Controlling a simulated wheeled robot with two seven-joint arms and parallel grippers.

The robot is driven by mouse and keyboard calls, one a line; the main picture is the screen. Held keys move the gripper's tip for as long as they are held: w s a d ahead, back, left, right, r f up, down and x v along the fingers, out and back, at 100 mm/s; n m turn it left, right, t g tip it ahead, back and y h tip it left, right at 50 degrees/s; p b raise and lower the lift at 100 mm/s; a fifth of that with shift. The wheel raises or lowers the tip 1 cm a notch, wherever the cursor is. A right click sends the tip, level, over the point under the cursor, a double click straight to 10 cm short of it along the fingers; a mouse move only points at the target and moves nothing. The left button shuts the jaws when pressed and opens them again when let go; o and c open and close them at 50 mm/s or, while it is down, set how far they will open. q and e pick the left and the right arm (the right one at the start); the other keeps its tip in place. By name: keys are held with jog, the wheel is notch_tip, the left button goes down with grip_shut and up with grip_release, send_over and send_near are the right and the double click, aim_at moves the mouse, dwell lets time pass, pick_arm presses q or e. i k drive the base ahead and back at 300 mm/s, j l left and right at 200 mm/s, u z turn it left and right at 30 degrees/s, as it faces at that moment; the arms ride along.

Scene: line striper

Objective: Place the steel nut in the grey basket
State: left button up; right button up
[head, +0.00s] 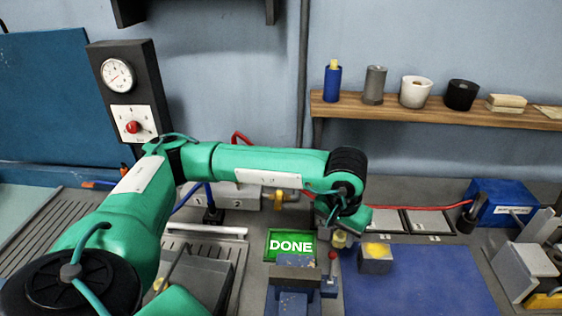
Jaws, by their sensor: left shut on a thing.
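My left arm comes in from the left and reaches across the bench, with its gripper (341,238) pointing down near the left edge of the blue mat. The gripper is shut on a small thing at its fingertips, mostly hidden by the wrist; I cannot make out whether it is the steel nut. A small grey box (376,266) with a yellow patch on top stands just right of the gripper, on the mat. I cannot clearly identify a grey basket. My right gripper is not in view.
A green sign reading DONE (290,246) lies left of the gripper, behind a blue and grey vise-like block (295,285). A red-knobbed lever (332,258) stands close to the gripper. The blue mat (430,280) is mostly clear. A blue box (502,203) stands at right.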

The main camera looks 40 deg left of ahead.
aim_at(201, 297)
jog(key=u, duration=1.15)
jog(key=k+l+u, duration=0.1)
jog(key=l+u, duration=0.25)
jog(key=k+l+u, duration=0.2)
jog(key=l+u, duration=0.15)
jog(key=l, duration=0.1)
